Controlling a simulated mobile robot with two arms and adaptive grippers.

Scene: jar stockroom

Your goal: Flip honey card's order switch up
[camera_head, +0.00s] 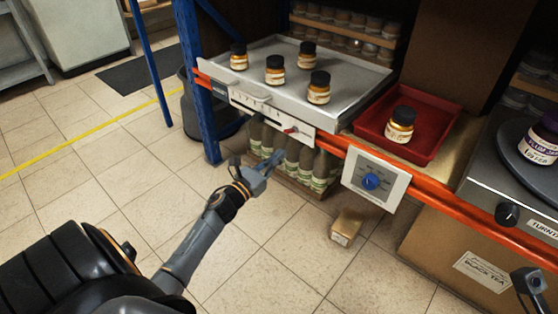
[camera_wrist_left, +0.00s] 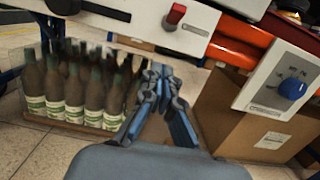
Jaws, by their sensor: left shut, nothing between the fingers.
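A white panel (camera_head: 262,112) runs along the front of the orange rail under the jar tray. A small red switch lever (camera_head: 291,130) sticks out near its right end. The lever shows larger at the top of the left wrist view (camera_wrist_left: 174,16); its label and setting are not readable. I cannot make out a honey card by its text. My left gripper (camera_head: 266,164) is shut and empty, below the lever and apart from it. Its fingers show together in the wrist view (camera_wrist_left: 160,76). Part of my right gripper (camera_head: 531,284) shows at the lower right edge; its fingers are unclear.
A metal tray (camera_head: 345,95) holds several jars. A red tray (camera_head: 440,118) holds one jar. A blue dial box (camera_head: 376,181) hangs on the rail to the right. Bottles (camera_head: 291,158) stand below the rail. A blue post (camera_head: 202,100) stands left.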

